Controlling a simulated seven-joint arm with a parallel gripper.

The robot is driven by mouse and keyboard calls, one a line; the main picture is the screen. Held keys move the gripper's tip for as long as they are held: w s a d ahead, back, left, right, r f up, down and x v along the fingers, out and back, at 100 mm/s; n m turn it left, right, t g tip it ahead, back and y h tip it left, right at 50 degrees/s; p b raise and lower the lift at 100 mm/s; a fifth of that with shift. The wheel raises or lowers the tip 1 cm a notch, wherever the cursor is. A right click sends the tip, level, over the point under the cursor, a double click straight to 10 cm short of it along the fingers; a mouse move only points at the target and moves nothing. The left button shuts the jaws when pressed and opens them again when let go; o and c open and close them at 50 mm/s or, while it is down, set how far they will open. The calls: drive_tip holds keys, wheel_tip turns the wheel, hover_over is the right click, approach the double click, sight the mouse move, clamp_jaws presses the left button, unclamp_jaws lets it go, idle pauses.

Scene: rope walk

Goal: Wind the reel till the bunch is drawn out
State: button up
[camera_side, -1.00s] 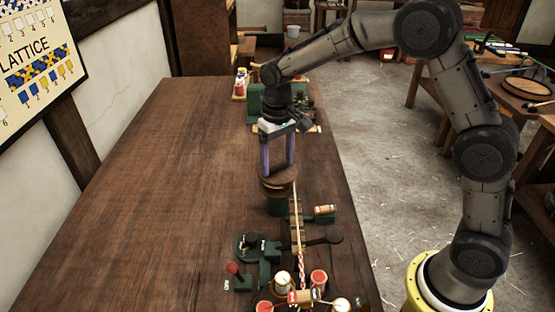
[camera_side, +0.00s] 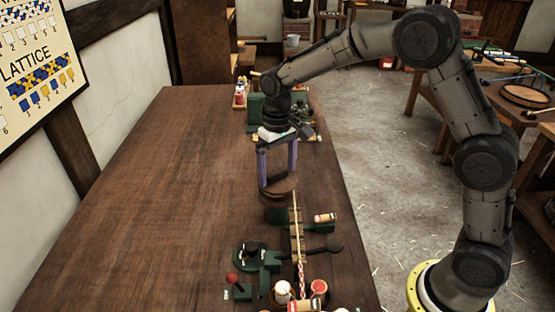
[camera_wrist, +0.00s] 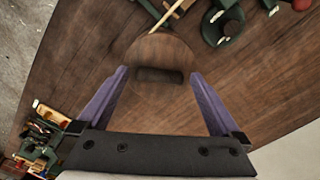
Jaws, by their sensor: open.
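The reel (camera_side: 278,196) is a round wooden drum on a green base (camera_side: 276,215), near the table's right edge. In the wrist view its round wooden top (camera_wrist: 160,48) carries a dark raised bar (camera_wrist: 160,75). My gripper (camera_side: 278,178) points down over the reel, fingers apart. In the wrist view the purple fingers of my gripper (camera_wrist: 159,75) stand either side of the bar, with gaps. A pale cord (camera_side: 296,225) runs from beside the reel towards the front and joins a red-and-white braid (camera_side: 301,275). I cannot make out the bunch.
Several bobbins (camera_side: 283,291) stand at the near edge. A green round fitting (camera_side: 249,254), a black lever (camera_side: 332,244) and a red-knobbed lever (camera_side: 232,278) lie close by. Green equipment (camera_side: 256,106) stands at the far end. The table's left side (camera_side: 150,200) is clear.

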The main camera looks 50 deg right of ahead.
sight(278, 173)
wheel_tip(278, 173, up, 14)
idle(0.5)
drive_tip(key=s+d+r+t, duration=0.15)
drive_tip(key=s+r, duration=0.25)
drive_tip(key=s, duration=0.4)
drive_tip(key=s+d+r+t, duration=0.15)
drive_tip(key=s+r, duration=0.25)
drive_tip(key=s, duration=0.4)
drive_tip(key=s+f+n+t, duration=0.1)
drive_tip(key=s+f+t, duration=0.1)
drive_tip(key=s+f, duration=0.8)
drive_tip(key=shift+s+d+f+t, duration=0.2)
drive_tip(key=shift+s+f+t, duration=0.1)
drive_tip(key=shift+s, duration=0.85)
